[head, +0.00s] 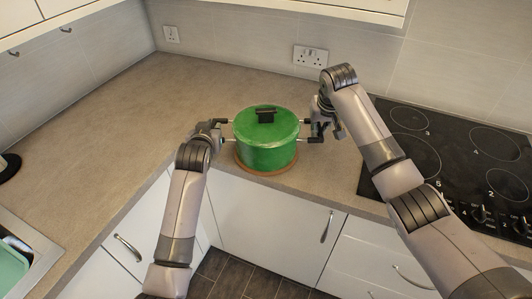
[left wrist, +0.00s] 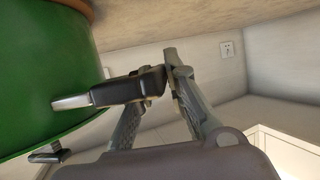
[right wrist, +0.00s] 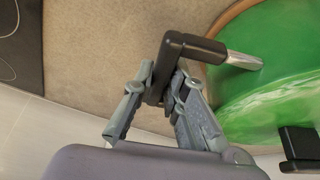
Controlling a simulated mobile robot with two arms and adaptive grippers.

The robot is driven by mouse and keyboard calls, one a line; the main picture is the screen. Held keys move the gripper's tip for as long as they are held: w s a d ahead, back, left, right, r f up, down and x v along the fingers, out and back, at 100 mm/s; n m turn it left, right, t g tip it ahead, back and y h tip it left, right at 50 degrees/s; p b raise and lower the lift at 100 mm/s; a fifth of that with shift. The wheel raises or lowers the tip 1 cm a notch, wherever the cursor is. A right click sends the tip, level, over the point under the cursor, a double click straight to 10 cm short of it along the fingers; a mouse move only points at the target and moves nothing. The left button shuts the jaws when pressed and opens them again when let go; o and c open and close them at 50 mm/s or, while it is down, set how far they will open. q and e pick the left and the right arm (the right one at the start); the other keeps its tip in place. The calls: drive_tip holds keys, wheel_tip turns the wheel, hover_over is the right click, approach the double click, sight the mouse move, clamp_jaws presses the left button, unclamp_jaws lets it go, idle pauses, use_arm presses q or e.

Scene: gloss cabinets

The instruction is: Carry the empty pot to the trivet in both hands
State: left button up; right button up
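The green pot (head: 266,143), with its lid and black knob (head: 265,115) on, sits upright on the round brown trivet (head: 267,169) on the counter near its front edge. My left gripper (head: 213,131) is at the pot's left handle, with its fingers shut around the black bar (left wrist: 130,89). My right gripper (head: 324,130) is at the right handle, its fingers on both sides of the black bar (right wrist: 188,46) and shut on it. The pot hides most of the trivet; only its front rim shows in the head view. The lid hides the pot's inside.
A black hob (head: 455,160) with ring marks and knobs lies right of the pot, partly behind my right arm. A sink (head: 28,245) is at the lower left. Wall sockets (head: 310,57) are behind.

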use_arm(q)
drive_tip(key=o, duration=0.5)
drive_tip(key=shift+s+r, duration=0.2)
drive_tip(key=shift+c, duration=0.2)
use_arm(e)
drive_tip(key=o, duration=0.5)
drive_tip(key=shift+s+r, duration=0.2)
drive_tip(key=shift+c, duration=0.2)
use_arm(q)
drive_tip(key=shift+w, duration=0.1)
use_arm(e)
drive_tip(key=shift+w+f, duration=0.1)
use_arm(q)
drive_tip(key=v, duration=1.1)
drive_tip(key=shift+s, duration=0.45)
use_arm(e)
drive_tip(key=v, duration=1.2)
